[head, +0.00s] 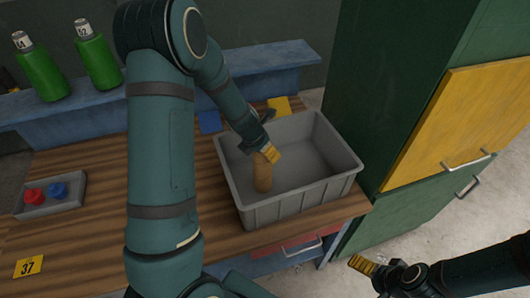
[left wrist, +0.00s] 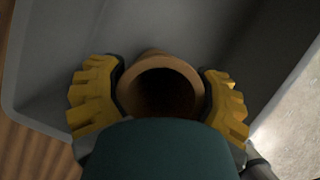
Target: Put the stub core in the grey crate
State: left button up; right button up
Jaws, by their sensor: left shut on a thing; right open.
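The stub core (head: 263,178) is a short brown tube, held upright inside the grey crate (head: 300,205). In the left wrist view its hollow open end (left wrist: 165,92) faces the camera between two yellow finger pads. My left gripper (head: 265,155) is shut on the stub core, within the crate's walls. Whether the core touches the crate floor cannot be told. The grey crate wall also shows in the left wrist view (left wrist: 45,75). My right gripper (head: 378,272) is open and empty at the lower right, away from the crate and over the floor.
The crate stands at the right end of the wooden bench (head: 95,160). A green cabinet (head: 385,110) with a yellow door (head: 465,115) rises close to its right. Two green bottles (head: 97,60) stand on the blue shelf (head: 95,110).

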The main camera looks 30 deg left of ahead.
pick_arm(q)
jog(key=shift+r, duration=0.1)
jog(key=o, duration=1.3)
jog(key=shift+r, duration=0.2)
jog(key=p+v, duration=0.3)
jog(key=v, duration=0.6)
jog(key=shift+s+d+r, duration=0.1)
jog(key=shift+r, duration=0.15)
jog(key=shift+v, duration=1.05)
jog(key=shift+s, duration=0.1)
